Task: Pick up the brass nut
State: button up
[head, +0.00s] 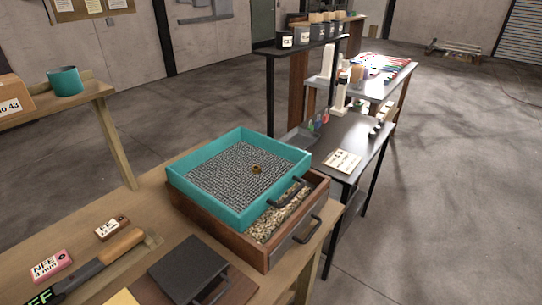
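The brass nut (257,170) is a small ring-shaped piece lying on the grey mesh of a teal sieve tray (184,185), right of the mesh's middle. The teal tray sits on top of a brown wooden box (190,210), set back so that part of the box's grainy contents (262,222) shows at the front. Both have dark handles on their front right side. My gripper is not in view.
The wooden bench (150,196) also holds a dark square block (188,268), a long tool with a wooden handle (120,244) and small labelled pieces. A teal cup (65,81) stands on another table. Open floor lies to the right.

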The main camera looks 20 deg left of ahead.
aim_at(256, 169)
jog(key=i+l+u, duration=0.1)
jog(key=u, duration=2.1)
jog(key=i+l, duration=0.1)
jog(key=l, duration=0.5)
jog(key=l+u, duration=0.1)
jog(key=l, duration=0.55)
jog(key=i+l, duration=0.15)
jog(key=l, duration=0.45)
jog(key=u, duration=0.05)
